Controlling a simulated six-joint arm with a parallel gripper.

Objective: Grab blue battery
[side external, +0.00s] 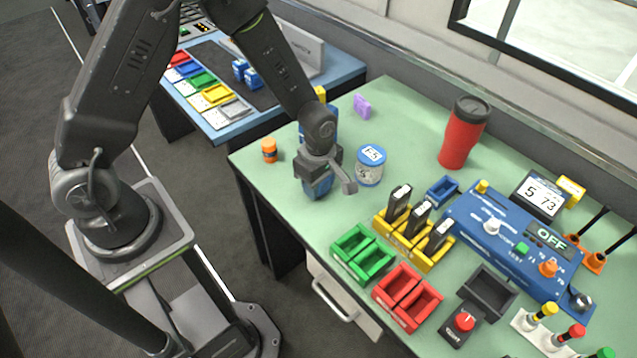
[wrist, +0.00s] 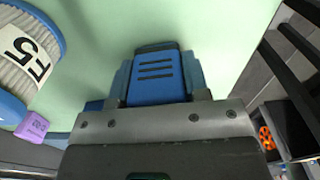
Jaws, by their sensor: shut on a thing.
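The blue battery (wrist: 157,77) sits between the fingers of my gripper (wrist: 158,92) in the wrist view. It is a blue block with dark ridged lines on its face. The gripper is shut on the battery. I cannot tell whether the battery touches the table.
A white and blue F-5 canister (side external: 370,168) stands just right of my gripper. An orange bottle (side external: 269,150), purple block (side external: 362,106) and red tumbler (side external: 462,135) are nearby. Green (side external: 361,258), red (side external: 407,293) and yellow (side external: 411,243) trays and a blue console (side external: 510,240) fill the right side.

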